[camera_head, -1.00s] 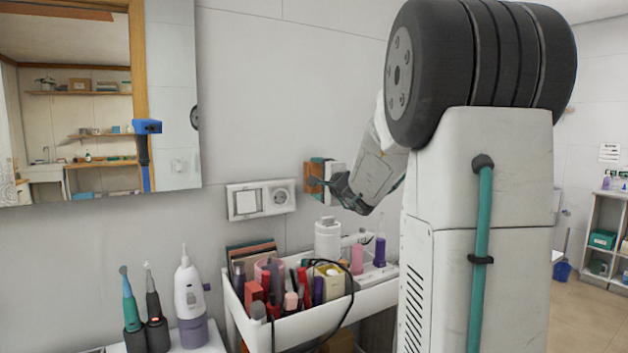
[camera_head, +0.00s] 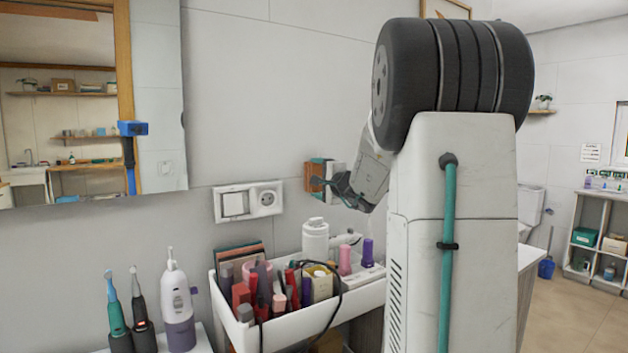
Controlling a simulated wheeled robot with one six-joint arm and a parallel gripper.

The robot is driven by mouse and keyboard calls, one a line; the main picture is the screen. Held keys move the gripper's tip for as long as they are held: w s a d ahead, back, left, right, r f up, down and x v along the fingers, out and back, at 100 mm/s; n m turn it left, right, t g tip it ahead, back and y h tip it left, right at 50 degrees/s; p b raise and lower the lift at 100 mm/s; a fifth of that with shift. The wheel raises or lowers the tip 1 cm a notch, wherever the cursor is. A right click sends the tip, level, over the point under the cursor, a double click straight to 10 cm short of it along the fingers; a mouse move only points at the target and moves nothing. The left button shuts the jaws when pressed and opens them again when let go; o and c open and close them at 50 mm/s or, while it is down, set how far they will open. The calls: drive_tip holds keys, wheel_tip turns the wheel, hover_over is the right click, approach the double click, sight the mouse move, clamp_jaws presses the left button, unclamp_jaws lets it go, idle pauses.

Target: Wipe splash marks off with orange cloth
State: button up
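My gripper (camera_head: 327,185) is a small dark shape at the end of my pale arm, pointing left near the wall. Its fingertips overlap an orange-brown square patch (camera_head: 312,171) with teal and white pieces at its edges. This patch may be the orange cloth. The view is too small to tell whether my fingers hold it or only pass in front of it. The mirror (camera_head: 160,95) hangs on the wall at left, apart from my gripper. I cannot make out splash marks clearly on the mirror or wall.
A switch and socket plate (camera_head: 249,202) sits on the wall left of my gripper. Below stands a white cart (camera_head: 300,326) crowded with cosmetics and a black cable. An oral irrigator (camera_head: 177,305) and electric toothbrushes (camera_head: 141,312) stand at lower left. Open floor shows at right.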

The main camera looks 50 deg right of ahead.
drive_tip(key=d, duration=0.3)
drive_tip(key=shift+s, duration=0.4)
drive_tip(key=shift+a, duration=0.1)
drive_tip(key=v, duration=0.8)
idle(0.3)
idle(0.4)
